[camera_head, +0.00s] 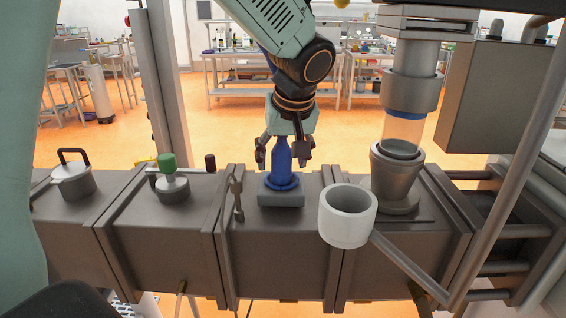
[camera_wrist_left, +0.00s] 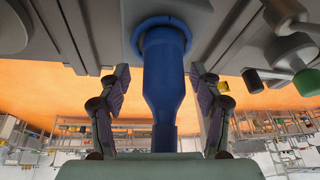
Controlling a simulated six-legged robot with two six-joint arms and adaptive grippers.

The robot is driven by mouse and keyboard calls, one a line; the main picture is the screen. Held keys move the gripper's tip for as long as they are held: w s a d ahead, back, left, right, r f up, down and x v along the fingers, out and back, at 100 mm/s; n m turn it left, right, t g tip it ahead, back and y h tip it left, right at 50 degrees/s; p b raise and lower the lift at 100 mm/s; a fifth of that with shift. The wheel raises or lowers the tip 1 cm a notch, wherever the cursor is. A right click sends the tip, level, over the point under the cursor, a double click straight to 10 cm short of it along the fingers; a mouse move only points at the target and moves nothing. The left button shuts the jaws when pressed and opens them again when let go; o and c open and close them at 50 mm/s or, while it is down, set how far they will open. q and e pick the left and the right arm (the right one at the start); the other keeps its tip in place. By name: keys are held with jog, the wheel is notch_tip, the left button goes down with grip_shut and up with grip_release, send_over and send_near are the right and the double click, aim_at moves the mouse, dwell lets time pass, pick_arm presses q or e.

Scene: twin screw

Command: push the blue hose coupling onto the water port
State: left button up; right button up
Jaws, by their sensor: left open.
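The blue hose coupling (camera_head: 282,165) stands upright on a grey block (camera_head: 281,198) on the machine's top, its wide blue flange against the block. The water port under it is hidden, so I cannot tell how deep it sits. My left gripper (camera_head: 284,155) is above the block, with its fingers spread on either side of the coupling's upper part. In the left wrist view the coupling (camera_wrist_left: 165,80) runs between the two open fingers, with visible gaps on both sides. My right gripper is not in view.
Left of the block stand a metal clamp lever (camera_head: 237,198), a green-topped valve (camera_head: 169,170) and a lidded pot (camera_head: 73,180). To the right are a white cup (camera_head: 347,216) and a grey funnel-like column (camera_head: 396,175). Lab benches stand far behind.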

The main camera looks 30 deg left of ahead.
pick_arm(q)
jog(key=shift+s+r, duration=0.2)
jog(key=shift+s, duration=0.35)
jog(key=shift+c, duration=0.8)
jog(key=shift+w+f, duration=0.15)
jog(key=shift+w, duration=0.3)
jog(key=c, duration=0.6)
jog(key=shift+s+r, duration=0.2)
jog(key=shift+s, duration=0.15)
jog(key=c, duration=0.5)
jog(key=shift+w, duration=0.15)
notch_tip(320, 180, up, 9)
jog(key=shift+r, duration=0.4)
jog(key=shift+w, duration=0.2)
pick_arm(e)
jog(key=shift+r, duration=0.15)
pick_arm(q)
jog(key=shift+s, duration=0.1)
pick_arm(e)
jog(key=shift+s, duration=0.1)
